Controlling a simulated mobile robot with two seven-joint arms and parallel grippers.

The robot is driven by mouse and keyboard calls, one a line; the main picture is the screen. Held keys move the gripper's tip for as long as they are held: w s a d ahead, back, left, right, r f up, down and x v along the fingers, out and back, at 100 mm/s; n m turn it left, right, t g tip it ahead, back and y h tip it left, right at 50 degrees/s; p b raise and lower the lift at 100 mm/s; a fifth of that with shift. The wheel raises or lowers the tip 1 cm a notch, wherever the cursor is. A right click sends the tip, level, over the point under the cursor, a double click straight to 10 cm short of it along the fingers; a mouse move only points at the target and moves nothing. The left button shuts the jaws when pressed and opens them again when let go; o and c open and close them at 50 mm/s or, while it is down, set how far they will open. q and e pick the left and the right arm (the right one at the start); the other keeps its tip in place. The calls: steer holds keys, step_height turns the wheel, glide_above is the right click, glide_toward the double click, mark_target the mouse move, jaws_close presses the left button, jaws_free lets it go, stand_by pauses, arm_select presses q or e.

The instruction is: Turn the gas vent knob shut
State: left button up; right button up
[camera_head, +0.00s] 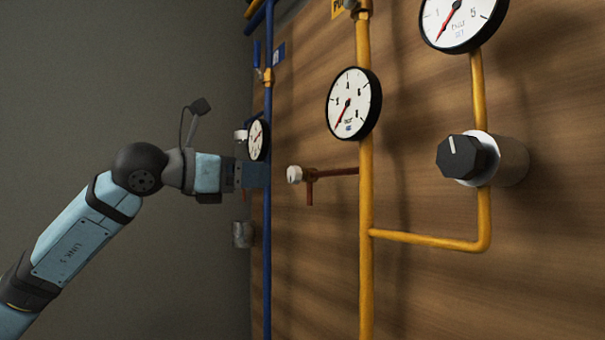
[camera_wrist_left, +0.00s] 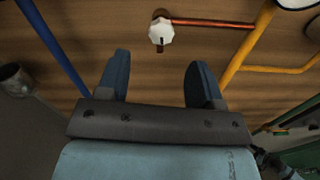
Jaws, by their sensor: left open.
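A white faceted knob (camera_head: 294,175) sits on the end of a thin copper-brown pipe (camera_head: 335,172) on the wooden panel. It also shows at the top of the left wrist view (camera_wrist_left: 161,31), beyond the fingertips and roughly centred between them. My left gripper (camera_head: 257,175) is to the left of this knob in the head view, beside the blue pipe. In the left wrist view its two fingers (camera_wrist_left: 157,65) are spread with nothing between them, apart from the knob. A black knob with a white mark (camera_head: 462,157) is on the yellow pipework at right. My right gripper is not in view.
A blue vertical pipe (camera_head: 267,250) runs close to my left gripper. A yellow pipe (camera_head: 366,270) with a gauge (camera_head: 354,103) stands right of the white knob. Another gauge (camera_head: 462,18) is at upper right. A grey metal cylinder (camera_head: 242,235) is below the gripper.

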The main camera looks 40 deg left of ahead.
mark_target(291, 175)
arm_select(q)
steer(key=p+x, duration=0.2)
steer(key=x, duration=0.8)
steer(key=shift+d, duration=0.1)
steer(key=shift+c, duration=0.3)
